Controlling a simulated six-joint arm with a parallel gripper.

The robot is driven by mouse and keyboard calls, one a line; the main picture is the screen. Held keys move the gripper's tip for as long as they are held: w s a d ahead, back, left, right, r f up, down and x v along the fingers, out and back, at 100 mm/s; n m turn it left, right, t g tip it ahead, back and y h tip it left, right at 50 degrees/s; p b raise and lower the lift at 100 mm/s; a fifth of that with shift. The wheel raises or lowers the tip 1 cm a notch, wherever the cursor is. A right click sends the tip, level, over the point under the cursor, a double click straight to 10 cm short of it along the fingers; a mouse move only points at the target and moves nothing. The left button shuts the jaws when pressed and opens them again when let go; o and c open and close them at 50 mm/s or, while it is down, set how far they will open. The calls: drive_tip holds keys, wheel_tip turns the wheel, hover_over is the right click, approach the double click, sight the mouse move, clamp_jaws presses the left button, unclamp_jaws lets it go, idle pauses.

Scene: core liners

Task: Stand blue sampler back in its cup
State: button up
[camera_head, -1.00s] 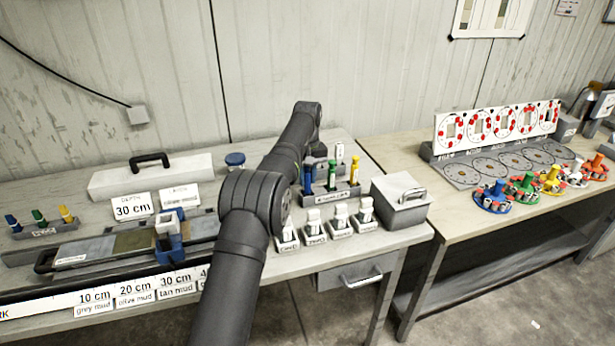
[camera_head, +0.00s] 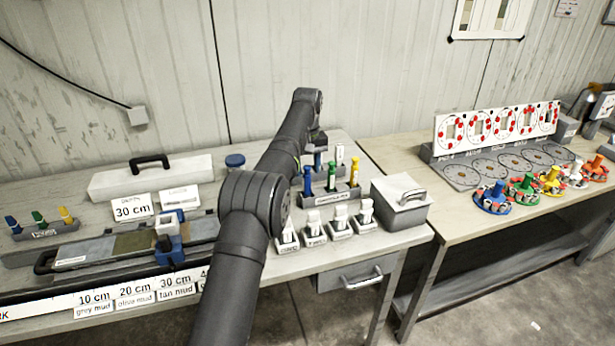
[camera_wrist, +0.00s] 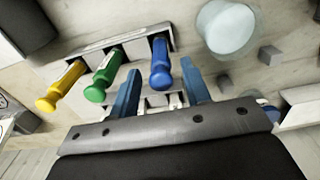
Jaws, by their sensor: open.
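The blue sampler (camera_head: 307,181) stands upright in the left end of the labelled rack (camera_head: 331,197). The green sampler (camera_head: 331,176) and yellow sampler (camera_head: 354,172) stand beside it. In the wrist view the blue sampler (camera_wrist: 161,62) is at the right end of the row, beside the green sampler (camera_wrist: 104,75) and yellow sampler (camera_wrist: 60,87). My gripper (camera_head: 317,155) is open behind the rack in the head view. In the wrist view my gripper (camera_wrist: 160,72) has its blue fingers apart, in line with the blue sampler's handle. Contact with it cannot be told.
White-topped blocks (camera_head: 314,230) stand in front. A blue-lidded jar (camera_head: 235,160) and a long white case (camera_head: 150,177) are to the left. A pale round thing (camera_wrist: 228,28) shows in the wrist view.

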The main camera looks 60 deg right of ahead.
drive_tip(key=shift+r, duration=1.75)
drive_tip(key=shift+f, duration=0.1)
wheel_tip(320, 180, down, 7)
wheel_tip(320, 180, up, 3)
drive_tip(key=shift+r, duration=0.15)
drive_tip(key=shift+s+r, duration=0.25)
drive_tip(key=shift+r, duration=0.1)
drive_tip(key=shift+s+a+r, duration=0.15)
drive_tip(key=shift+s+r, duration=0.1)
drive_tip(key=shift+s, duration=0.2)
